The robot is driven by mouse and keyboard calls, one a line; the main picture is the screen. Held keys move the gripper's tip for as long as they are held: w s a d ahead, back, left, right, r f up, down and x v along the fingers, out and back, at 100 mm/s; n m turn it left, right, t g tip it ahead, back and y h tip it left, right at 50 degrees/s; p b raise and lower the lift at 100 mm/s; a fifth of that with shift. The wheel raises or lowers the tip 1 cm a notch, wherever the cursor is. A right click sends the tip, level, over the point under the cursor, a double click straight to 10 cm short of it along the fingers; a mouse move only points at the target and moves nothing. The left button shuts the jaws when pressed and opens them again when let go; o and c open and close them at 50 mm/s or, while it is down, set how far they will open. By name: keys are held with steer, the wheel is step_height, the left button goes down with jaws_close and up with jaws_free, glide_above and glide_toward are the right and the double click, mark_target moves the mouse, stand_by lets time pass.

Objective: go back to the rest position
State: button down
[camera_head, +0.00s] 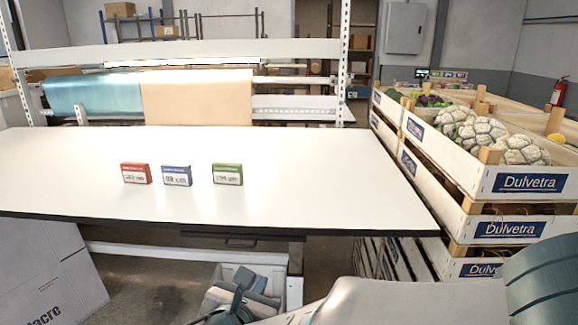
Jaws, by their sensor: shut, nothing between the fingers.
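Three small boxes stand in a row on the white table (330,185): a red one (136,173), a blue one (177,176) and a green one (227,174). The blue and red boxes are close together, and the green one stands a little apart on the right. Part of my own arm (400,302) shows along the bottom right, below and in front of the table's near edge. My gripper cannot be made out in this view.
Crates of vegetables (530,183) are stacked right of the table. Paper rolls (195,97) hang on a rack behind it. Below are a grey bin (293,290) with items and a large carton (45,275) at left. The table's right half is clear.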

steer(key=s+d+m+g+h+p, duration=0.15)
steer(key=d+m+g, duration=0.25)
steer(key=d+m, duration=0.4)
steer(key=s+d+m+g+h+p, duration=0.15)
steer(key=d+m+g, duration=0.35)
steer(key=d, duration=0.5)
steer(key=s+d+r+m+g+y+p, duration=0.1)
steer(key=s+d+m+y, duration=0.1)
steer(key=m, duration=0.7)
steer(key=s+d+r+m+g+y+p, duration=0.1)
steer(key=s+d+m+y+p, duration=0.1)
steer(key=m, duration=0.8)
steer(key=shift+s+d+y, duration=0.45)
steer(key=shift+s+y, duration=0.45)
steer(key=shift+s, duration=0.15)
